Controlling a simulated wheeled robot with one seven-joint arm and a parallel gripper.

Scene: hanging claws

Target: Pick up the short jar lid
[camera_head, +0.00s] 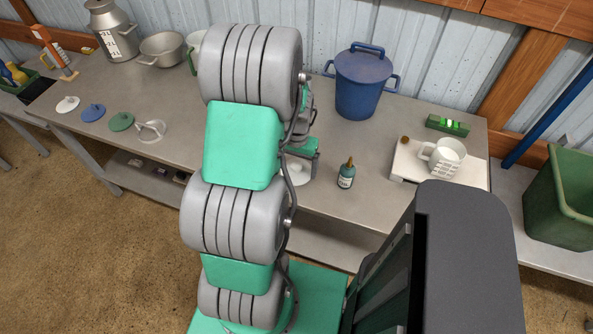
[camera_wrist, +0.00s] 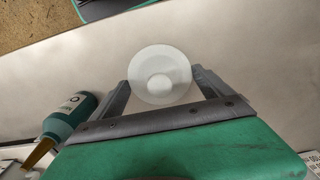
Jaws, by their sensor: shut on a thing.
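A pale, whitish round lid with a round knob in its middle (camera_wrist: 160,68) sits between the two grey fingers of my gripper (camera_wrist: 161,80) in the wrist view. The fingers touch it from both sides, and my gripper is shut on it. In the head view my gripper (camera_head: 301,150) is over the middle of the workbench, mostly hidden behind my own arm. A pale part of the lid (camera_head: 298,172) shows just below it. I cannot tell whether the lid touches the bench or is just above it.
A teal bottle with a yellow-brown tip (camera_head: 346,175) stands close to the right of my gripper. A blue lidded pot (camera_head: 358,88) stands behind it. A white board (camera_head: 407,166) bears a white mug (camera_head: 444,157). Several lids, one blue (camera_head: 93,113), lie at the left; bench between is clear.

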